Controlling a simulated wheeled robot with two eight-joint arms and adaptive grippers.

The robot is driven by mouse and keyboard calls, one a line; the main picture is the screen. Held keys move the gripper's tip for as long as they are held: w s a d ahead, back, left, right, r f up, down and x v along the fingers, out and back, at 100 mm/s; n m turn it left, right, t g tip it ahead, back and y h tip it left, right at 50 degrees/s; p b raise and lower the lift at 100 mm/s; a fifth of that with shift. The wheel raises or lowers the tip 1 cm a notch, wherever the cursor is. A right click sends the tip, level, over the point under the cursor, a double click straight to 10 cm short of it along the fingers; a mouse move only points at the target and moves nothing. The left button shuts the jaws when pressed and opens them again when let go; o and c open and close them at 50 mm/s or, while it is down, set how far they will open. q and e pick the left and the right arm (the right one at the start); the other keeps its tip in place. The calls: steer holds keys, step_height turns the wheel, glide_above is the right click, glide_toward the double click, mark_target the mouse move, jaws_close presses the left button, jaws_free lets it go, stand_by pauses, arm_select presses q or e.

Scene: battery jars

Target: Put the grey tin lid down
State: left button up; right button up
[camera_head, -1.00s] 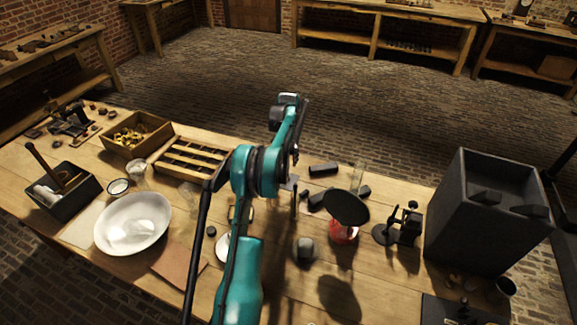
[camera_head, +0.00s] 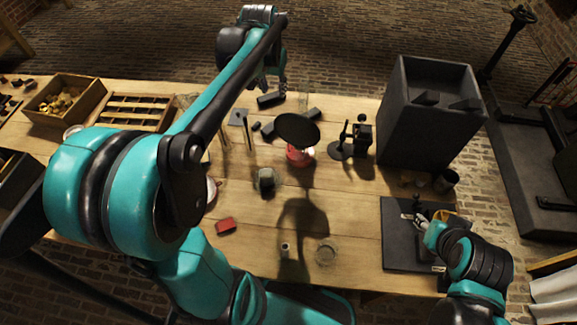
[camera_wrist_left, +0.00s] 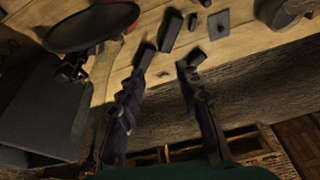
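My left gripper (camera_head: 274,84) is over the back edge of the table. In the left wrist view its two fingers (camera_wrist_left: 166,62) stand apart with nothing visible between them. I cannot surely make out a grey tin lid. A wide dark round disc (camera_head: 297,130) sits above a red base (camera_head: 299,156); it also shows in the left wrist view (camera_wrist_left: 92,26). A small grey square plate (camera_head: 238,118) lies left of the dark blocks. My right gripper (camera_head: 421,220) is low over a dark mat (camera_head: 397,248) at the front right; its fingers are too small to read.
Dark blocks (camera_head: 270,99) lie near the back edge. A tall dark box (camera_head: 428,110) stands at the right, beside a black stand (camera_head: 361,134). A grey rounded object (camera_head: 265,180), a red block (camera_head: 226,225) and a clear round dish (camera_head: 326,252) occupy the middle and front.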

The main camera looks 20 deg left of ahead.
arm_select(q)
steer(key=s+d+f+m+t, duration=0.1)
steer(key=s+d+f+t, duration=0.1)
steer(key=s+d, duration=0.4)
steer(key=s+d+f+t+h, duration=0.1)
steer(key=s+d+f, duration=0.2)
steer(key=s+d, duration=0.4)
steer(key=s, duration=0.6)
steer(key=shift+d+f+m+t, duration=0.25)
steer(key=shift+d+m+t, duration=0.05)
steer(key=shift+m+t, duration=0.1)
steer(key=shift+f+b, duration=0.35)
steer(key=shift+d, duration=0.1)
